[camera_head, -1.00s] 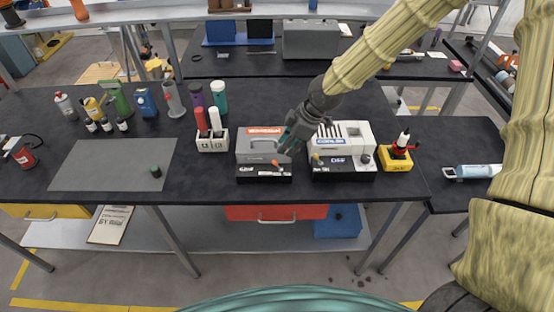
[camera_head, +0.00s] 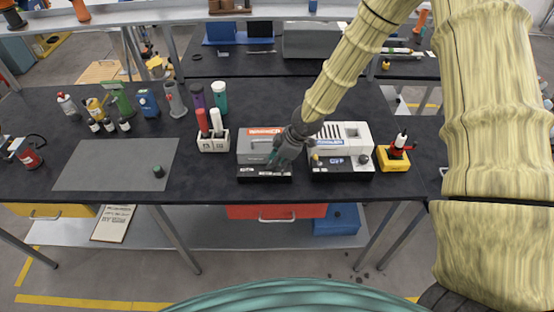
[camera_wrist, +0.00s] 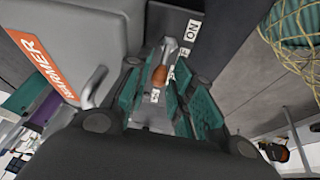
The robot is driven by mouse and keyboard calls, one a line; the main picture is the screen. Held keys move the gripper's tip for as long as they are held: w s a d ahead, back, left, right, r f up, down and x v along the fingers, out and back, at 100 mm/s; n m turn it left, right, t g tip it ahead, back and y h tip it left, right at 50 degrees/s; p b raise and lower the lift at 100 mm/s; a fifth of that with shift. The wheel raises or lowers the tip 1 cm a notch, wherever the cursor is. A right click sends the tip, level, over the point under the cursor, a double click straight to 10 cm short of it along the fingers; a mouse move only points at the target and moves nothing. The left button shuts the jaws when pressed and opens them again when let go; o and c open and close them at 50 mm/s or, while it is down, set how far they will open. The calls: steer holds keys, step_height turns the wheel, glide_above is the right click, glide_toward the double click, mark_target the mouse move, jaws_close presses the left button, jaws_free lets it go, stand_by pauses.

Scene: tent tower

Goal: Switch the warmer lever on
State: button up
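The warmer (camera_head: 258,133) is a grey box with an orange label and a black front base, near the table's front edge. Its label also shows in the wrist view (camera_wrist: 43,68). The warmer lever (camera_wrist: 160,75) has an orange knob on a metal stem; in the head view my gripper hides it. An ON mark (camera_wrist: 191,31) is printed on the panel, with a partly hidden mark near it. My gripper (camera_head: 275,160) is over the warmer's front right. In the wrist view its teal fingers are apart on either side of the knob; I cannot tell whether they touch it.
A white and black machine (camera_head: 342,148) stands close on the right, with a yellow block (camera_head: 393,160) beyond it. A white holder (camera_head: 213,143) with red and white tubes stands to the left. A grey mat (camera_head: 115,163) lies further left.

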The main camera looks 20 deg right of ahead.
steer(key=shift+f, duration=0.1)
jaws_close()
steer(key=shift+d+t+y+p, duration=0.3)
steer(key=shift+d+y, duration=0.05)
steer(key=shift+y, duration=0.55)
steer(key=shift+s+d+y+b, duration=0.1)
steer(key=shift+d+y+b, duration=0.25)
steer(key=shift+y+b, duration=0.3)
steer(key=y+b, duration=0.1)
steer(key=b, duration=0.3)
steer(key=d+t+y+b, duration=0.1)
steer(key=b, duration=0.3)
steer(key=shift+s+f+m, duration=0.2)
steer(key=shift+f+m, duration=0.1)
steer(key=y+b, duration=0.1)
steer(key=b, duration=0.4)
steer(key=shift+d+r+t+y+b, duration=0.2)
steer(key=shift+d+t+y+b, duration=0.05)
steer(key=shift+t+y+b, duration=0.1)
steer(key=shift+r, duration=0.1)
jaws_free()
